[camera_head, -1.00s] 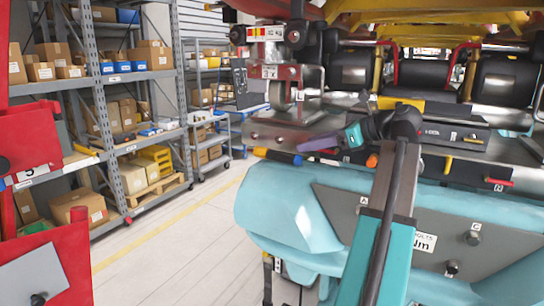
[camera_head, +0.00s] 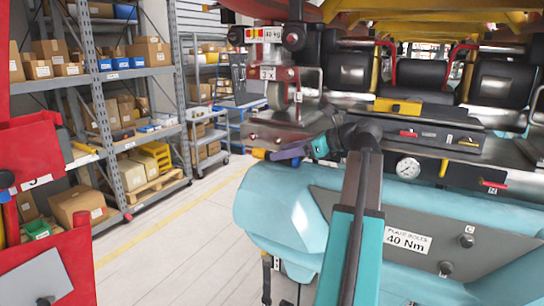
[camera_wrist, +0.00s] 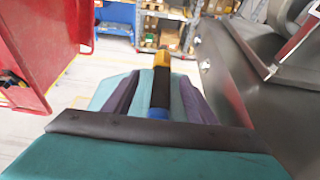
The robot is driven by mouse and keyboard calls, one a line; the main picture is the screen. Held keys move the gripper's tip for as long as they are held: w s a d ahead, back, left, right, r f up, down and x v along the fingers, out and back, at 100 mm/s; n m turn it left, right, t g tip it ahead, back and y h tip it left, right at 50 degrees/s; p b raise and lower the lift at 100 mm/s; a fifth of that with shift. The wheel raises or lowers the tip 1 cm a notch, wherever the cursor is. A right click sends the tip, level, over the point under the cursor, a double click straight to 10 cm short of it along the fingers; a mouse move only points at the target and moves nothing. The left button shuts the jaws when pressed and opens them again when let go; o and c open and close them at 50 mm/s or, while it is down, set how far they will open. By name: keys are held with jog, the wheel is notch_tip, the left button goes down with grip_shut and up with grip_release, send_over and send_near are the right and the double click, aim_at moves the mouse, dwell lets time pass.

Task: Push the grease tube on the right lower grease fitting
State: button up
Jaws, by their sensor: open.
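My gripper (camera_head: 278,154), with purple fingers and a teal body, is at the left end of the metal ledge in the head view. Its jaws are open. In the wrist view, a stick-shaped thing with a yellow end, black middle and blue end (camera_wrist: 161,88) lies between the two fingers (camera_wrist: 160,76), with small gaps beside it. In the head view only its end (camera_head: 258,153) shows past the fingers. I cannot tell whether this is the grease tube. Two small studs (camera_head: 466,241) and (camera_head: 446,268) stand on the grey plate; I cannot tell whether either is the grease fitting.
My arm reaches over the light-blue rounded cover (camera_head: 280,205). A pressure gauge (camera_head: 408,167) and coloured levers (camera_head: 495,184) are right of it. A wheel assembly (camera_head: 277,95) hangs above the gripper. A red cabinet (camera_head: 45,240) and shelves (camera_head: 130,75) stand left, with clear floor between.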

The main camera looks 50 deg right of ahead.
jog(key=shift+w, duration=0.1)
jog(key=p+x, duration=0.2)
jog(key=shift+w, duration=0.35)
jog(key=shift+p+x, duration=0.5)
jog(key=shift+x, duration=0.7)
jog(key=shift+d+f, duration=0.1)
grip_shut()
